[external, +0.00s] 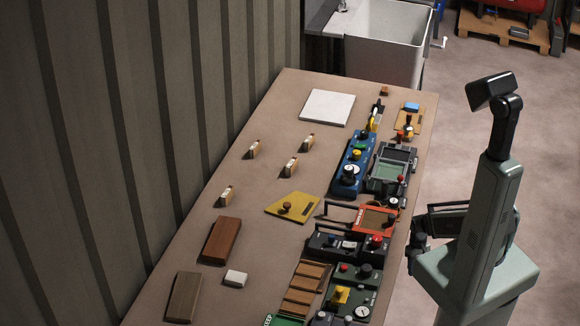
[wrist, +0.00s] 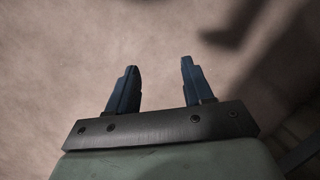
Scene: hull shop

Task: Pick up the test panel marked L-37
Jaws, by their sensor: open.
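Several small upright tan blocks with pale tops stand on the left half of the bench in the external view: one at the back left (external: 253,149), one at the back right (external: 307,142), one in the middle (external: 290,167) and one nearer the front (external: 226,194). They may be the test panels. Their markings are too small to read, so I cannot tell which is L-37. My gripper (wrist: 160,66) is open and empty in the wrist view, over a plain brownish surface. In the external view, my arm's end is by the bench's right edge, well right of the blocks.
Control boxes with knobs line the bench's (external: 262,115) right side, including a blue one (external: 352,165) and an orange-red one (external: 374,219). A yellow plate (external: 290,207), white square plate (external: 327,107), brown block (external: 221,240) and small white block (external: 236,278) also lie there. A sink (external: 388,42) stands behind.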

